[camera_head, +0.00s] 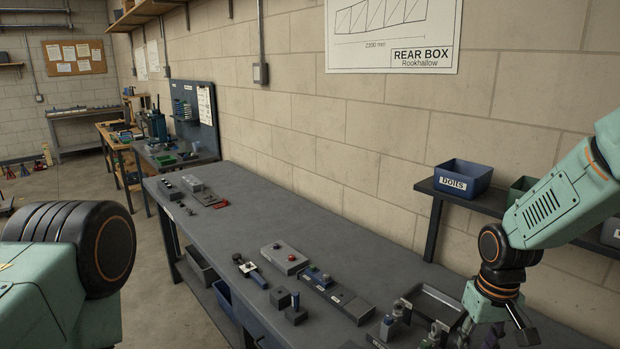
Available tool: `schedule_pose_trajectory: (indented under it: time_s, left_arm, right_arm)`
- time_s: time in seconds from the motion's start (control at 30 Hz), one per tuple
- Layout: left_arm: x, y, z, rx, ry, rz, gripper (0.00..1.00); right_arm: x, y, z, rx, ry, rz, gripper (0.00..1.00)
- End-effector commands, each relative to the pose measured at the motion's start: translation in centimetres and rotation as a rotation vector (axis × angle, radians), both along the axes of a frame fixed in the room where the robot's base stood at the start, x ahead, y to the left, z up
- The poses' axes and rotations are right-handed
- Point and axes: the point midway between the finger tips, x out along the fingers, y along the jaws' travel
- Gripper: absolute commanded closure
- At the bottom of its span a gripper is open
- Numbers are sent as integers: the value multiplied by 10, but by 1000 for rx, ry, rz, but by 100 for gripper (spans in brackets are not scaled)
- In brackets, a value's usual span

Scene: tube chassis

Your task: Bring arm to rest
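My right arm (560,205) comes in from the right edge and bends down at a black wrist joint. My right gripper (497,333) hangs over the near right end of the grey workbench (370,255). Its dark fingers are spread apart and look open, with nothing seen held between them; the tips are close to the bottom edge of the picture. My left arm (60,285) shows only as a green link and a black joint at the lower left. My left gripper is out of view.
A shelf with a blue bolts bin (463,179) stands behind my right arm.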

Motion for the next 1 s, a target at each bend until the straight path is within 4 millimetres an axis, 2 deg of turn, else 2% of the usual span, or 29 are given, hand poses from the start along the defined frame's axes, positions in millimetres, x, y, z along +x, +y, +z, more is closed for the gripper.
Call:
schedule_pose_trajectory:
  time_s: [0.03,0.17,0.37,0.47,0.6,0.8,1.0]
  left_arm:
    - [0,0,0,0,0,0,60]
    - [0,0,0,0,1,0,60]
    - [0,0,0,0,1,0,60]
    - [0,0,0,0,1,0,60]
    - [0,0,0,0,0,0,60]
    - [0,0,0,0,1,0,60]
    - [0,0,0,0,1,0,60]
  right_arm:
    - [-10,6,-15,6,13,3,61]
    - [-26,19,-44,22,11,2,61]
    - [-69,41,-94,47,15,-8,61]
    - [-104,54,-122,57,17,-20,61]
    - [-171,70,-158,64,25,-43,61]
    - [-255,77,-178,39,22,-76,61]
    - [-321,75,-175,-2,20,-88,61]
